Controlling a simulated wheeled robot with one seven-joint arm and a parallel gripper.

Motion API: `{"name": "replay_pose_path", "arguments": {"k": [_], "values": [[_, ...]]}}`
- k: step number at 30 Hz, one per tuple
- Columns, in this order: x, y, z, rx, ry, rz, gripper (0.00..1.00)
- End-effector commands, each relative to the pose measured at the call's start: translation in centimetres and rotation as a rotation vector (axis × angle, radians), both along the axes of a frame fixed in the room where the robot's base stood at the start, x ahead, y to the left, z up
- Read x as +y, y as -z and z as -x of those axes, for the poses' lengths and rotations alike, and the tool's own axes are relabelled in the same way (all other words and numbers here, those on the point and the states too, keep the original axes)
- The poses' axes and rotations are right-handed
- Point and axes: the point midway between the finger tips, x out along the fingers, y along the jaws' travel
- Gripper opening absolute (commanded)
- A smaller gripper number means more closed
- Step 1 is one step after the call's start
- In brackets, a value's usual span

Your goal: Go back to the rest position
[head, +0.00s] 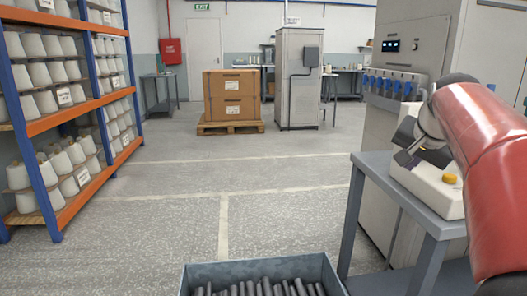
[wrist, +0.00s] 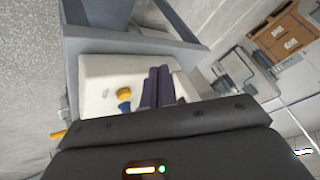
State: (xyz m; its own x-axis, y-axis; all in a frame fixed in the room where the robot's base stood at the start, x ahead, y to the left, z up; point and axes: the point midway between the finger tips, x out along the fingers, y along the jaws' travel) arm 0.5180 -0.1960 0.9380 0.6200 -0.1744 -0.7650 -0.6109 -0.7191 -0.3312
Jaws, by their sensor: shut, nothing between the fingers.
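My gripper (head: 408,158) is at the right of the head view, over the white box-shaped device (head: 430,185) on the grey side table (head: 395,178). In the wrist view its two dark fingers (wrist: 158,80) are together with nothing between them, seen against the device's white top (wrist: 97,72). A yellow button (wrist: 124,93) and a small blue part (wrist: 124,107) show beside the fingers. The button also shows in the head view (head: 450,178). I cannot tell whether the fingertips touch the device.
A grey-blue bin (head: 210,268) of dark tubes is at the bottom centre. A rack (head: 75,115) of yarn cones stands left. A tall machine (head: 410,60) stands behind the table. Cartons on a pallet (head: 230,128) and a cabinet (head: 298,85) are farther back. The middle floor is clear.

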Motion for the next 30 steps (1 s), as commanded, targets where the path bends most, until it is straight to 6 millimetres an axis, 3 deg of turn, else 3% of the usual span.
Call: {"name": "replay_pose_path", "arguments": {"k": [1,6,12,15,19,30], "values": [[3.7,1.1,1.9,0.031,-0.072,0.033,0.00],[11.9,6.5,9.1,0.122,-0.291,0.133,0.00],[17.5,14.3,18.1,0.200,-0.540,0.224,0.00],[18.7,17.5,21.3,0.223,-0.632,0.252,0.00],[19.4,20.1,23.6,0.241,-0.703,0.273,0.00],[19.6,20.9,24.2,0.247,-0.721,0.278,0.00]]}}
